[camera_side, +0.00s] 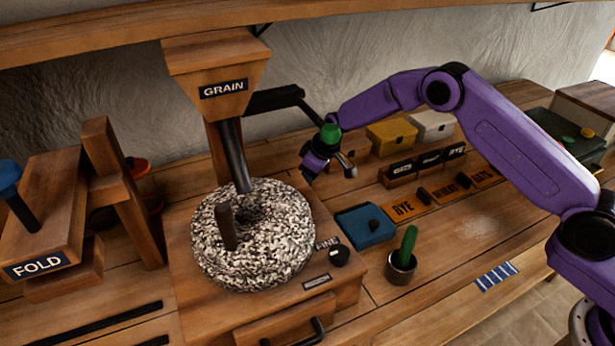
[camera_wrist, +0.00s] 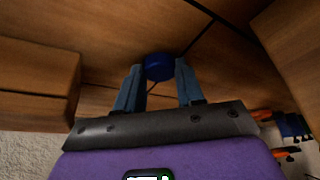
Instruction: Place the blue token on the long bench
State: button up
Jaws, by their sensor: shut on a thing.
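My gripper (camera_wrist: 159,85) is shut on the blue token (camera_wrist: 159,67), a round dark blue disc held between the fingertips in the wrist view. In the side view my gripper (camera_side: 330,168) hangs above the back part of the long bench (camera_side: 345,290), right of the grain hopper. I cannot make out the token in the side view. The wooden bench runs across the side view beneath the mill and other items.
The grain hopper (camera_side: 217,80) and speckled millstone (camera_side: 285,235) stand left of my gripper. Yellow (camera_side: 390,135) and white (camera_side: 433,125) boxes sit behind right. A blue box (camera_side: 365,226) and a cup with a green handle (camera_side: 401,268) are nearer. Some bare bench shows right of the cup.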

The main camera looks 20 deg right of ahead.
jog(key=o, duration=1)
jog(key=shift+f, duration=0.1)
jog(key=v, duration=1.2)
jog(key=shift+a+r, duration=0.1)
jog(key=shift+r, duration=0.1)
